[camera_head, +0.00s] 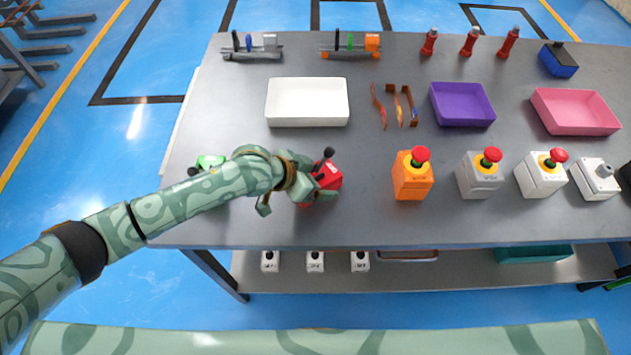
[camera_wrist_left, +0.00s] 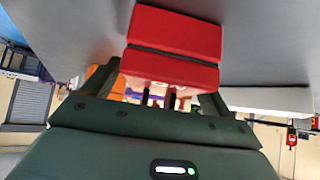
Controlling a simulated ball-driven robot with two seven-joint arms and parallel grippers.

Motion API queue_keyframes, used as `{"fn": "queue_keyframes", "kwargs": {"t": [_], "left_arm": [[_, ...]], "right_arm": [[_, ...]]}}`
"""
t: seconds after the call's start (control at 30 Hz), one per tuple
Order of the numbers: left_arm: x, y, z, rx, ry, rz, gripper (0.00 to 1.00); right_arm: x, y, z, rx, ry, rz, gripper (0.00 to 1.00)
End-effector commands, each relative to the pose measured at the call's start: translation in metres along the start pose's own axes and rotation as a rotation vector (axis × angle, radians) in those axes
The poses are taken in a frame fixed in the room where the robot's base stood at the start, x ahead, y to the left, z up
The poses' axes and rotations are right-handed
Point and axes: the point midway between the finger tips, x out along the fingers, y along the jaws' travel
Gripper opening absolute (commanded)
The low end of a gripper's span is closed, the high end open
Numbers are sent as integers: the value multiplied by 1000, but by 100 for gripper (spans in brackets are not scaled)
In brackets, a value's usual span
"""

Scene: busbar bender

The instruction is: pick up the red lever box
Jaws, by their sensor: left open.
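The red lever box (camera_head: 329,176) stands on the grey table near its front edge, with a black lever knob on top. My left gripper (camera_head: 299,186) is open at the left side of the box, very close to it and partly covering it. In the left wrist view the red box (camera_wrist_left: 174,40) is just ahead of the open left gripper (camera_wrist_left: 152,98), between its finger lines. Whether the fingers touch the box cannot be told. My right gripper is not in view.
A green lever box (camera_head: 210,162) is partly hidden behind my left arm. An orange emergency-stop box (camera_head: 412,182) stands to the right of the red box, with a clear gap. A white tray (camera_head: 307,102) lies behind. The grey table (camera_head: 370,215) has free room in front.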

Motion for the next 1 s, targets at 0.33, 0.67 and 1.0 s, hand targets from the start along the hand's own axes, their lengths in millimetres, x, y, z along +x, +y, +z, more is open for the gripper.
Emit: {"fn": "queue_keyframes", "kwargs": {"t": [0.33, 0.67, 1.0], "left_arm": [[-1, 0, 0, 0, 0, -1, 29], [-4, 0, -4, 0, 2, -1, 25], [-54, 18, -38, 2, 5, 1, 25]], "right_arm": [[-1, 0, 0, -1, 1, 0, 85], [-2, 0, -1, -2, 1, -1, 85], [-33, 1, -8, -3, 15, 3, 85]]}}
